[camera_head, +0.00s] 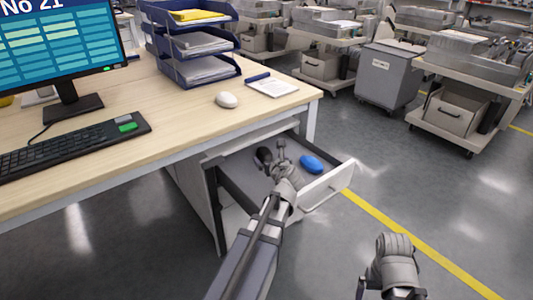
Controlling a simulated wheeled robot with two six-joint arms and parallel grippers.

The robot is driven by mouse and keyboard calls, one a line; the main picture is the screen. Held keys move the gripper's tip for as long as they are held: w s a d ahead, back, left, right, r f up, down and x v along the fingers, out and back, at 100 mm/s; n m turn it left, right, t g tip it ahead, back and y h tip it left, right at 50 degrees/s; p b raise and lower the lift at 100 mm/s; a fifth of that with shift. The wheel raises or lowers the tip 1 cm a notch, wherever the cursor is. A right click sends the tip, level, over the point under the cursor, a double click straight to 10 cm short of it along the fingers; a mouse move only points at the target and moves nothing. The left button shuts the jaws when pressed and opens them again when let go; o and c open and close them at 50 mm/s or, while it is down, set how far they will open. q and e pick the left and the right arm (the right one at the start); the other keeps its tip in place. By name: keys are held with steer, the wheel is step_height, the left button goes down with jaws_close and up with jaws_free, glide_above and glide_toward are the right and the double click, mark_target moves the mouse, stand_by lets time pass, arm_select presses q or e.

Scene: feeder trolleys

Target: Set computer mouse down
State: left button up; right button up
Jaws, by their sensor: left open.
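A white computer mouse (227,100) lies on the wooden desk (180,120), near its front edge. An open drawer (322,190) under the desk holds a blue rounded, mouse-shaped object (311,163) on its right and a dark rounded object (264,156) on its left. My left gripper (281,150) is open inside the drawer area, between these two and close beside the dark one; I cannot tell whether it touches it. My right gripper (362,287) is low at the bottom right, over the floor, its fingers barely visible.
A keyboard (75,143), a monitor (65,50), blue stacked paper trays (200,75) and a notepad (271,86) stand on the desk. Trolleys (460,105) and a grey bin (388,78) are behind. The floor at right is clear.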

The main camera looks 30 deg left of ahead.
arm_select(q)
steer(key=p+v, duration=0.2)
steer(key=v, duration=0.4)
steer(key=shift+s+d+r, duration=0.1)
steer(key=shift+s+d, duration=0.05)
steer(key=shift+s, duration=0.05)
arm_select(e)
step_height(320, 180, up, 2)
steer(key=shift+r, duration=0.25)
steer(key=shift+c, duration=0.4)
